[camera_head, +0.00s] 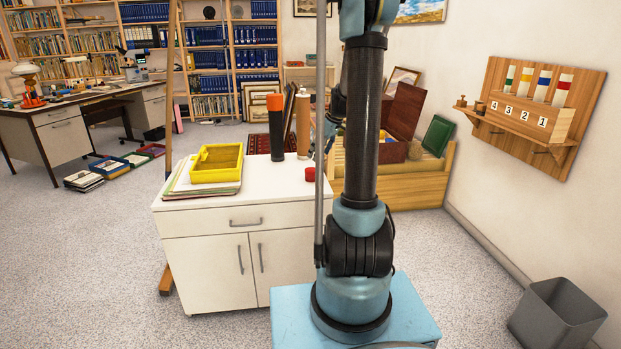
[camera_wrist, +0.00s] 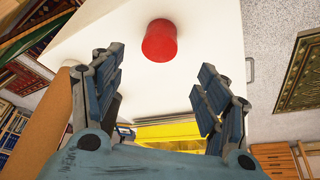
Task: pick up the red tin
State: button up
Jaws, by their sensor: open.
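The red tin (camera_head: 310,174) is a small round tin on the white cabinet top (camera_head: 264,180), near its right side, partly hidden behind my arm in the head view. In the wrist view the red tin (camera_wrist: 160,41) stands on the white surface, beyond and roughly between my fingertips. My gripper (camera_wrist: 158,82) is open, with nothing between its fingers. The fingers are apart from the tin.
A yellow tray (camera_head: 216,163) on papers lies at the cabinet's left. A black tube with orange cap (camera_head: 275,128) and a brown tube (camera_head: 303,125) stand behind the tin. The brown tube also shows close at the left in the wrist view (camera_wrist: 45,125).

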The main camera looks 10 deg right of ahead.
aim_at(312, 170)
jog(key=shift+x, duration=5.5)
jog(key=shift+d, duration=0.2)
jog(key=c, duration=1.2)
